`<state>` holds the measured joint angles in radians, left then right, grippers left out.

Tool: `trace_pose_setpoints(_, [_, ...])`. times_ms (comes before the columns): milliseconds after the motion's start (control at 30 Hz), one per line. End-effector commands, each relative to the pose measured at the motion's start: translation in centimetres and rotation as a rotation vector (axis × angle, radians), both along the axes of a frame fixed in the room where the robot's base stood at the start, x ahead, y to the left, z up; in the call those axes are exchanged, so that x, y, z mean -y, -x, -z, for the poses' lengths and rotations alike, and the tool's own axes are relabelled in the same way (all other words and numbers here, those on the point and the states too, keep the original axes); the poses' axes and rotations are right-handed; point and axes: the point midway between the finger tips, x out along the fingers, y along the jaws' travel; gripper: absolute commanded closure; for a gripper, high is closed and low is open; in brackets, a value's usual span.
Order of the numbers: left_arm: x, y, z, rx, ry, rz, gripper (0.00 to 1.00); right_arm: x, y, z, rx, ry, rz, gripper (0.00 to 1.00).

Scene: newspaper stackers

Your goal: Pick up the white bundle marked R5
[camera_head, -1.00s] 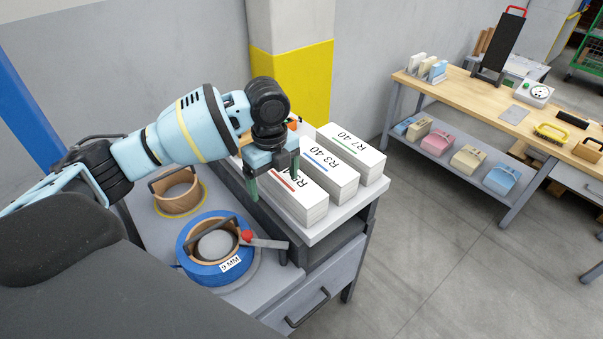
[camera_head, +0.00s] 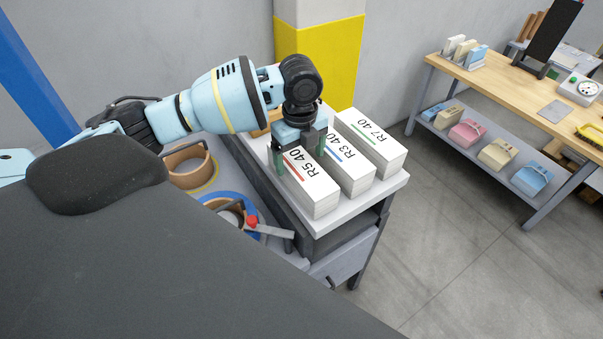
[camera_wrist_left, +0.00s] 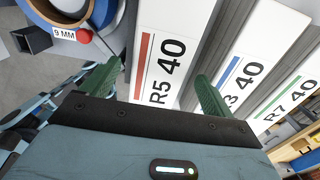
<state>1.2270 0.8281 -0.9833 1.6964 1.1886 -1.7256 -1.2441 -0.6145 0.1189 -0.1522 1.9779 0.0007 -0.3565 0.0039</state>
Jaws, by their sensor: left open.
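The white bundle marked R5 40 (camera_head: 312,191) has a red stripe and lies on the white-topped stand (camera_head: 349,215), leftmost of three bundles. It also shows in the left wrist view (camera_wrist_left: 172,55). My left gripper (camera_head: 299,160) is open over the far part of this bundle, with green fingers. In the left wrist view, my left gripper (camera_wrist_left: 158,88) has one finger on each side of the R5 bundle. The right finger is by the gap toward the R3 bundle. I cannot tell whether the fingers touch it. My right gripper is out of view.
The R3 40 bundle (camera_head: 347,164) with a blue stripe lies close on the right, then the R7 40 bundle (camera_head: 374,140) with a green stripe. Tape rolls, one blue (camera_head: 222,199) and one brown (camera_head: 186,172), sit left. A wooden workbench (camera_head: 505,85) stands further right.

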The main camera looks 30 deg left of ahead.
Motion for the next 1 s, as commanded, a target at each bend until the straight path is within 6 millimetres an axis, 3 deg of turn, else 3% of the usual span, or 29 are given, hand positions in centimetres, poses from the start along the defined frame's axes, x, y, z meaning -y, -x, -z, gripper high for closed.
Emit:
trace_pose_setpoints(400, [0.4,0.3,4.7,-0.001,0.0,0.0,0.13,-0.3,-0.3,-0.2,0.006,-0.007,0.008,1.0])
trace_pose_setpoints(700, [0.3,0.3,5.1,0.001,-0.001,0.0,0.13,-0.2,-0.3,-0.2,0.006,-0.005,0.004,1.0])
trace_pose_setpoints(1000, [0.4,0.3,5.1,0.001,-0.001,0.0,0.52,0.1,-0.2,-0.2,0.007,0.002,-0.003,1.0])
